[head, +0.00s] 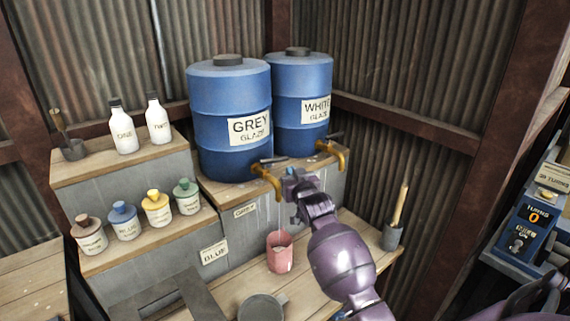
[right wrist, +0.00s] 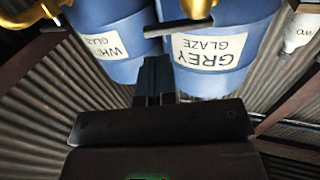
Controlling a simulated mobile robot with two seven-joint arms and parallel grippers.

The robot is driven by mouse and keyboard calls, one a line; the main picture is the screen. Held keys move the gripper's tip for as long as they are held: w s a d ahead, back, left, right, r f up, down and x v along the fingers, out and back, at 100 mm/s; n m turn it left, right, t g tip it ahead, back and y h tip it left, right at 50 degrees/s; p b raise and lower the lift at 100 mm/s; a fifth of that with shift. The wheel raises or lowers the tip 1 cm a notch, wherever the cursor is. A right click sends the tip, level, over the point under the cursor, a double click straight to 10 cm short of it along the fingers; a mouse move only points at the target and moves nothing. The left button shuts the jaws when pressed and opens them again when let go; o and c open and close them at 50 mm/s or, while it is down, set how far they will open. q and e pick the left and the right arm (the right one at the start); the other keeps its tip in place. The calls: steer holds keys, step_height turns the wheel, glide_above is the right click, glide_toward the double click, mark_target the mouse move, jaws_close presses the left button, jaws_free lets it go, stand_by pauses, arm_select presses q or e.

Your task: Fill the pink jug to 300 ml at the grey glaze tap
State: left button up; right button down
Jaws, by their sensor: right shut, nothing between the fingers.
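The pink jug (head: 280,257) stands upright on the lower wooden bench, below the brass grey glaze tap (head: 267,178). The tap sits low on the blue grey glaze barrel (head: 226,145), which also shows upside down in the right wrist view (right wrist: 225,60). My right gripper (head: 291,184) is shut and empty, just right of the grey tap and close to it; I cannot tell if they touch. Its closed fingers (right wrist: 154,75) point at the barrels. My left gripper is not in view.
The white glaze barrel (head: 298,80) with its own brass tap (head: 333,152) stands to the right. Several small bottles (head: 157,205) line the left shelf. A grey round container (head: 262,307) stands in front of the jug. A brush pot (head: 393,235) is at right.

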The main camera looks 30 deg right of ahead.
mark_target(282, 160)
arm_select(q)
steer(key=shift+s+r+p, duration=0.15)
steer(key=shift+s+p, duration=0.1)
steer(key=shift+p, duration=0.1)
arm_select(e)
steer(key=shift+x, duration=2.9)
